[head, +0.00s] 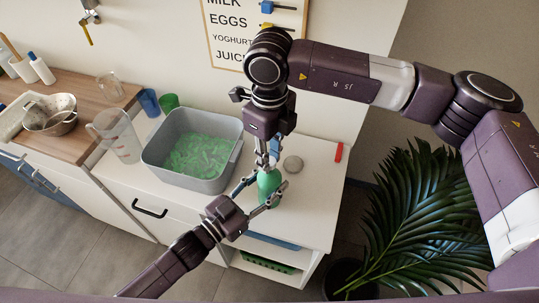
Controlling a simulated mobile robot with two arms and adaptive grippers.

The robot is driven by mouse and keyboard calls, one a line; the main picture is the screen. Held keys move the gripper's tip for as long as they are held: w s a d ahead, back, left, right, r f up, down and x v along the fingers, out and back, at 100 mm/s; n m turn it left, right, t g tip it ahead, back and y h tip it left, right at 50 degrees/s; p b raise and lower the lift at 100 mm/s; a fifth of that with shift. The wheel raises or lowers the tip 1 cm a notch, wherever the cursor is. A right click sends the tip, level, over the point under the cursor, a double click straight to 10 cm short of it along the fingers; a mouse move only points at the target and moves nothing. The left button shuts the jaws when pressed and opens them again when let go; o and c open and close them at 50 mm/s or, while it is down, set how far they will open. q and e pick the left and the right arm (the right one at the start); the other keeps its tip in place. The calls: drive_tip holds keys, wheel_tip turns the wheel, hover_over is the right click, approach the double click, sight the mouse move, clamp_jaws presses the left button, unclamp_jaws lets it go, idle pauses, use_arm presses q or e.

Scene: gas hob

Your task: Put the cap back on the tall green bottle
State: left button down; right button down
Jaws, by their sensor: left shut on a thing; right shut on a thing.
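The tall green bottle (269,184) stands on the white counter, right of the grey tub. My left gripper (263,192) reaches it from the lower left and is shut around its body, one finger on each side. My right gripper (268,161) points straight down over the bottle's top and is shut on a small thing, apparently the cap. The cap is mostly hidden by the fingers, and I cannot tell whether it touches the bottle's neck.
A grey tub (183,179) with green contents stands left of the bottle. A round grey thing (293,164) and a red thing (339,152) lie to the right. A clear jug (118,136), blue cup (149,102) and green cup (169,101) stand further left. A plant (428,218) is beside the counter.

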drive_tip(key=m, duration=0.4)
drive_tip(key=c, duration=1.7)
unclamp_jaws()
drive_tip(key=shift+r, duration=2.25)
drive_tip(key=shift+c, duration=0.2)
